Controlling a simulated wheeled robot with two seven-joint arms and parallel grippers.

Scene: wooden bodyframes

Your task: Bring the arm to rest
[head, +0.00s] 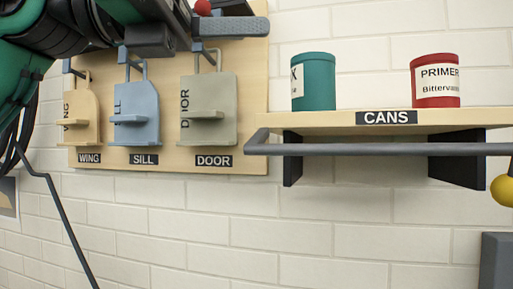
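My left arm, green and black, comes in at the upper left of the head view. Its gripper (232,22) is at the top edge, in front of the upper part of the wooden board, and is partly cut off. I cannot tell how far its fingers are apart, and no held thing can be made out. My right gripper is not in view.
On the wooden board (258,90) hang a tan WING template (82,110), a blue SILL template (137,108) and a grey-green DOOR template (208,105). The CANS shelf (300,118), with a grey front rail (350,149), bears a teal can (315,82) and a red PRIMER can (436,82).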

